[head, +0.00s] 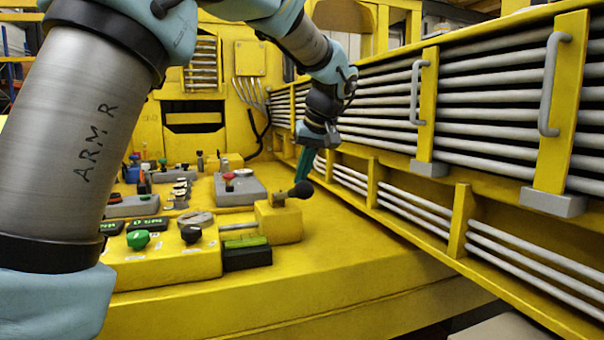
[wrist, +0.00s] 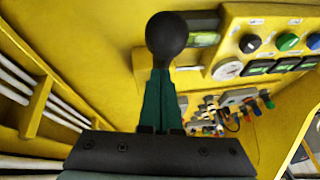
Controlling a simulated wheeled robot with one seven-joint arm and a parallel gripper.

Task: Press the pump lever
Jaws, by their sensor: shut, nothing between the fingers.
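The pump lever has a black ball knob (head: 302,189) on a short arm above a yellow block (head: 279,219) on the yellow deck. In the wrist view the knob (wrist: 167,34) stands just beyond the fingertips, and the rest of the lever is not clear there. My gripper (head: 302,178) points down with its green fingers right at the knob in the head view. The fingers (wrist: 160,78) are together and hold nothing. I cannot tell whether they touch the knob.
A rack of grey pipes (head: 480,97) with handles runs close along the right. A yellow control box (head: 165,262) with green and black knobs, a black-and-green display (head: 246,253) and a round gauge (wrist: 228,69) are near the lever. Open yellow deck (head: 350,240) lies to its right.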

